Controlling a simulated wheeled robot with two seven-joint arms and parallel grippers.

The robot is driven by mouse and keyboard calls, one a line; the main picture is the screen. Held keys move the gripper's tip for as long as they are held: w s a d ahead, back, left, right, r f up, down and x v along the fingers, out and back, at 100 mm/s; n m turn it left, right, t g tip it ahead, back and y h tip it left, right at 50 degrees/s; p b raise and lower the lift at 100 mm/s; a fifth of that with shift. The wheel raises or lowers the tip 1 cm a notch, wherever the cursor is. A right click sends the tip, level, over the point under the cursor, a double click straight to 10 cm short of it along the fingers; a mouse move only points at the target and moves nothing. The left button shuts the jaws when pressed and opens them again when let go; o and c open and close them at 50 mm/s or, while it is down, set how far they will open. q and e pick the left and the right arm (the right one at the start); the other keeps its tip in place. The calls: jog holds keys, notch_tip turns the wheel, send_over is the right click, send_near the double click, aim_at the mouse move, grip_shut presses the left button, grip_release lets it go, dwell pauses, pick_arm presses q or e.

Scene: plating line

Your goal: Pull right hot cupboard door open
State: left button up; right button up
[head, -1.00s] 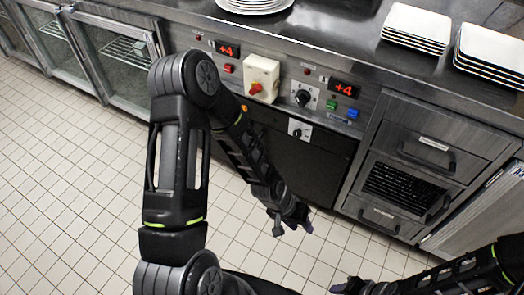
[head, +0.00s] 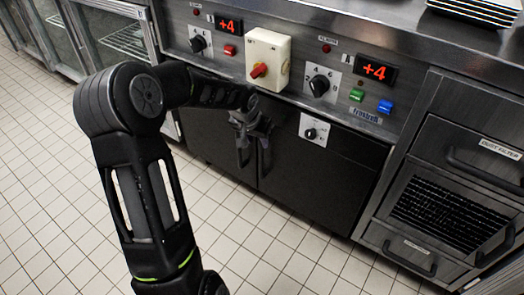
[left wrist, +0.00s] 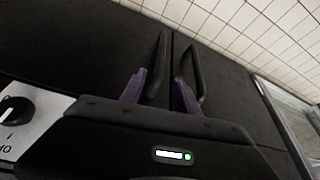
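The hot cupboard has two black doors, both shut, under the control panel. The right door (head: 318,178) is on the right of the seam in the head view; the left door (head: 208,145) is beside it. The left wrist view is upside down, so the right door (left wrist: 85,50) is on its left. My left gripper (head: 254,150) is at the doors' seam, its fingers (left wrist: 158,92) apart. The right door's handle (left wrist: 160,65) shows between the fingers; contact cannot be told. The left door's handle (left wrist: 197,80) lies by the other finger. My right gripper is out of view.
The control panel with knobs (head: 319,85) and a white switch box (head: 267,58) juts above the doors. A drawer unit with a grille (head: 448,215) stands at right, glass-fronted cabinets (head: 118,35) at left. The tiled floor (head: 285,245) in front is clear.

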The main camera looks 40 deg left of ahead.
aim_at(260, 148)
pick_arm(q)
jog(key=shift+f, duration=0.1)
jog(key=b+x, duration=0.3)
jog(key=x, duration=0.3)
jog(key=shift+w+f, duration=0.1)
jog(key=shift+f, duration=0.25)
jog(key=shift+w+f, duration=0.3)
jog(key=shift+f, duration=0.2)
jog(key=shift+c, duration=0.6)
grip_shut()
